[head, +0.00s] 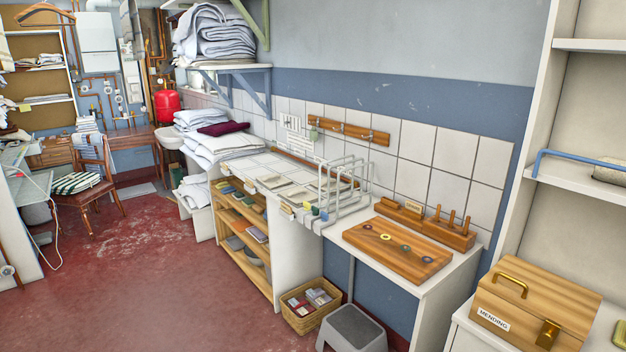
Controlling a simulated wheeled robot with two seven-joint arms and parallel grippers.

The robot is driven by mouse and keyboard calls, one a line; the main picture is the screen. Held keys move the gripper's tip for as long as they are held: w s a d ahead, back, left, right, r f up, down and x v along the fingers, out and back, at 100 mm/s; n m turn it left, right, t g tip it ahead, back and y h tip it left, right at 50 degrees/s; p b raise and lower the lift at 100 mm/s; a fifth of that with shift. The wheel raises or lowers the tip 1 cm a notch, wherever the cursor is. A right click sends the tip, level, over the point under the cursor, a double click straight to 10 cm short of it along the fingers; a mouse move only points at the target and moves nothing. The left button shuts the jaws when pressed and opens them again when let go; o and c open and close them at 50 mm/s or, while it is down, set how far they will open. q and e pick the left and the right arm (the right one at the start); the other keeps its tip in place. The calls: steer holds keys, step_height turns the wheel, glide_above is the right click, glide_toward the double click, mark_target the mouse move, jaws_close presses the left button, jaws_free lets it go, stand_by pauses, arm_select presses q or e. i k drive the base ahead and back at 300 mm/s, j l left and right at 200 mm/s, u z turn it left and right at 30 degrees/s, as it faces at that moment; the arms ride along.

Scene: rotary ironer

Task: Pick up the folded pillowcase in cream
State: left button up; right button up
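Neither of my grippers is in view. Several flat, pale folded pieces lie on the white tiled counter (335,228) along the wall. One cream-looking piece (294,194) lies near the wire rack, and another pale piece (272,181) lies to its left. They are small here, and I cannot tell which one is the cream pillowcase. A stack of folded white linen (215,147) sits farther back on the counter, with a dark red folded cloth (223,128) on top.
A wire rack (343,185) stands on the counter, left of a wooden board with rings (392,250). A wooden mending box (535,305) is at the lower right. A basket (311,305) and grey stool (352,330) stand on the floor. The red floor (150,270) at left is clear.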

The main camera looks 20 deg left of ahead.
mark_target(273, 181)
steer(key=i+j+z, duration=0.2)
steer(key=j, duration=0.2)
steer(key=i+j+z, duration=0.1)
steer(key=j+z, duration=0.15)
steer(key=j, duration=0.2)
steer(key=i+j+z, duration=0.2)
steer(key=j, duration=0.25)
steer(key=j+z, duration=0.2)
steer(key=j, duration=0.25)
